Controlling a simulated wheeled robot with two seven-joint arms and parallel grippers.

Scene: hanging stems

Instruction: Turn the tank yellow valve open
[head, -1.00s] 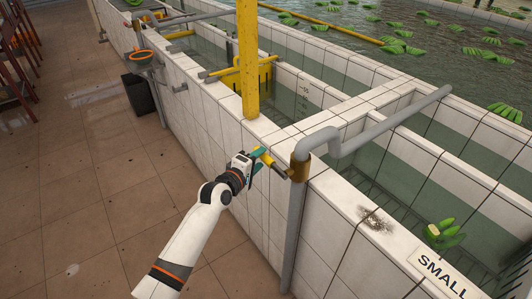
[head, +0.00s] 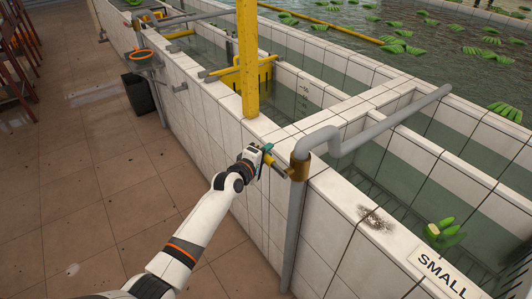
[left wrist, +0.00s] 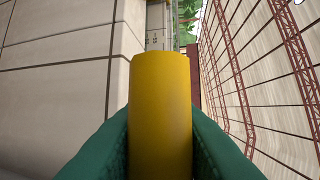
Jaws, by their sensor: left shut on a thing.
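The yellow valve handle (head: 275,165) sticks out to the left of a brass valve body (head: 299,168) on a grey upright pipe (head: 293,225) at the tank's outer wall. My left gripper (head: 267,156) is at the outer end of the handle and shut on it. In the left wrist view the handle (left wrist: 160,115) fills the middle, with a green finger pad on each side of it. Part of the handle is hidden by the gripper in the head view. My right gripper is not in view.
The white tiled tank wall (head: 225,125) runs beside my left arm. A yellow post (head: 248,60) stands just behind the valve. A bent grey pipe (head: 390,122) crosses the tank top. A dark bin (head: 138,93) stands farther back.

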